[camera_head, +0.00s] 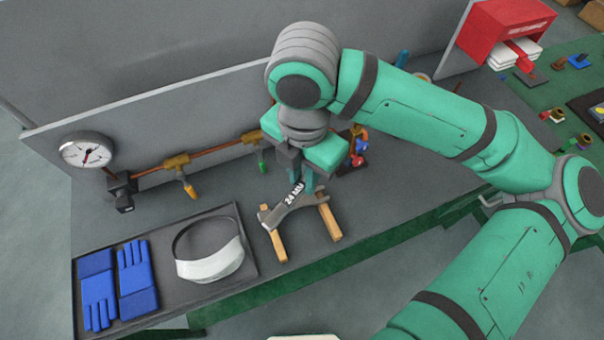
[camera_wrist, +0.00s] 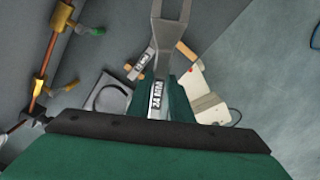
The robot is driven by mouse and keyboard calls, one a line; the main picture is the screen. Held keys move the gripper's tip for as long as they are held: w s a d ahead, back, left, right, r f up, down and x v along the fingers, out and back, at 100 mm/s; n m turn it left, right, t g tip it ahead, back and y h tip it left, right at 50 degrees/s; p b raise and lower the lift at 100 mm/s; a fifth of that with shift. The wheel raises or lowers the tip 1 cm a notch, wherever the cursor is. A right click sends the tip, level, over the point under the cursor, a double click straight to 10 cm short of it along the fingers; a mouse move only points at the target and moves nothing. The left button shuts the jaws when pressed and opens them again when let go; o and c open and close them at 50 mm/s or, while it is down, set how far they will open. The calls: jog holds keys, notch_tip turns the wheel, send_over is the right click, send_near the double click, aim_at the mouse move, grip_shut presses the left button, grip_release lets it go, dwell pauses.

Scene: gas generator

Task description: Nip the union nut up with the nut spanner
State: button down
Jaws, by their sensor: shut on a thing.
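My gripper (camera_head: 305,178) is shut on a grey open-ended spanner (camera_head: 291,200) marked 24 MM, above two wooden rests (camera_head: 328,221). In the wrist view the spanner (camera_wrist: 171,35) stands out between the fingers, its forked jaw at the top. A copper pipe run (camera_head: 212,151) with brass fittings (camera_head: 177,163) lies behind and to the left, apart from the spanner. It also shows at the left of the wrist view (camera_wrist: 48,62). I cannot tell which fitting has the union nut; my arm hides the right part of the run.
A pressure gauge (camera_head: 87,150) stands at the pipe's left end. A dark tray (camera_head: 248,238) holds a white visor (camera_head: 210,262) and blue gloves (camera_head: 136,280). Another labelled spanner (camera_wrist: 141,62) lies by the rests. A red box (camera_head: 492,30) stands at the back right.

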dwell(0.4)
jog(key=shift+w+d, duration=1.2)
jog(key=shift+w, duration=0.25)
jog(key=shift+w+d, duration=1.15)
jog(key=shift+w, duration=0.25)
jog(key=shift+w+d, duration=0.15)
jog(key=shift+w, duration=0.05)
jog(key=shift+w+d, duration=0.9)
jog(key=shift+w, duration=0.15)
jog(key=shift+w+a, duration=0.1)
